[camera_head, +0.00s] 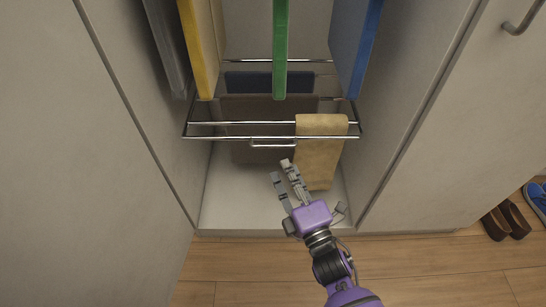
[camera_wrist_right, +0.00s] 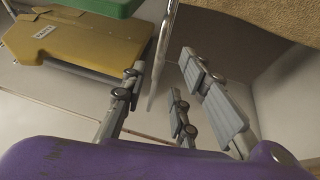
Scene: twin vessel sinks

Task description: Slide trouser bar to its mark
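The chrome trouser bar (camera_head: 230,137) is a rack of thin rails inside the open wardrobe. Tan trousers (camera_head: 322,152) hang over its right part and darker brown trousers (camera_head: 250,110) hang further back. A short chrome handle (camera_head: 273,147) sits at its front. My right gripper (camera_head: 280,169) is open just in front of and below the handle, its fingers pointing into the wardrobe. In the right wrist view a chrome bar (camera_wrist_right: 162,58) shows just beyond the spread fingers (camera_wrist_right: 165,85), with no clear contact. I cannot make out a mark. My left gripper is not in view.
Yellow (camera_head: 198,50), green (camera_head: 280,50) and blue (camera_head: 358,45) panel-like garments hang above the rack. Wardrobe walls stand close on both sides. The wardrobe floor (camera_head: 235,205) is bare. Shoes (camera_head: 507,220) stand on the wooden floor at right.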

